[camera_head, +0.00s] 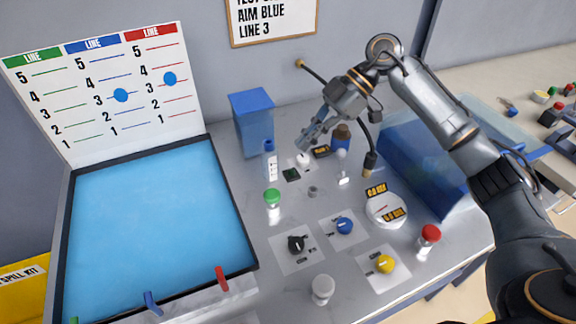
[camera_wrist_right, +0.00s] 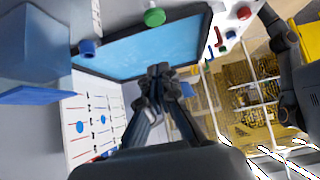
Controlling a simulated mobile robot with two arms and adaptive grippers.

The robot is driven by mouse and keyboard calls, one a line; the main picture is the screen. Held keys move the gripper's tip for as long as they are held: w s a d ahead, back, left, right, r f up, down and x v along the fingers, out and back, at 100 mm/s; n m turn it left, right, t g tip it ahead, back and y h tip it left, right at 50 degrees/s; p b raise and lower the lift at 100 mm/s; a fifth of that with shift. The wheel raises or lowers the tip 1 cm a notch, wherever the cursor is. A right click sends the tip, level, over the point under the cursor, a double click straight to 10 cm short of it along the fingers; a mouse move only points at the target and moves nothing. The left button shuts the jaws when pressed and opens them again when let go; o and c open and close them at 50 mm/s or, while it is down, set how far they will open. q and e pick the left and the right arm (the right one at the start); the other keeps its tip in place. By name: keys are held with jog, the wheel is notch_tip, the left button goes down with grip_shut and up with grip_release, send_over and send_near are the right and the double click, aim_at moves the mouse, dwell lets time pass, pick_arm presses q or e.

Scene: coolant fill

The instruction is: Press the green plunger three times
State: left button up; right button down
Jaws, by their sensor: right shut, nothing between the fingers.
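The green plunger (camera_head: 272,196) is a green cap on a pale upright cylinder, standing on the grey bench right of the blue pool. Its green cap also shows at the top of the right wrist view (camera_wrist_right: 154,17). My right gripper (camera_head: 304,146) is shut and empty, above the back of the bench. It is behind and to the right of the green plunger in the head view, apart from it. In the right wrist view its closed fingertips (camera_wrist_right: 160,71) show over the pool's edge, below the green cap. My left gripper is not in view.
A blue tank (camera_head: 253,122) stands behind the plunger. A black knob (camera_head: 296,243), blue knob (camera_head: 344,225), yellow knob (camera_head: 385,263) and red-capped cylinder (camera_head: 430,234) stand in front and right. A white-topped piece (camera_head: 303,158) is near my gripper. A blue bin (camera_head: 420,165) lies right.

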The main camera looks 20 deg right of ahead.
jog(key=p, duration=0.2)
send_over(279, 191)
jog(key=f, duration=0.6)
jog(key=shift+a+f, duration=0.2)
jog(key=shift+f, duration=0.2)
jog(key=f+p, duration=0.1)
jog(key=f, duration=0.2)
jog(key=shift+d+f, duration=0.15)
jog(key=shift+d, duration=0.05)
jog(key=shift+f, duration=0.35)
jog(key=shift+f, duration=1.45)
jog(key=shift+d+r, duration=0.1)
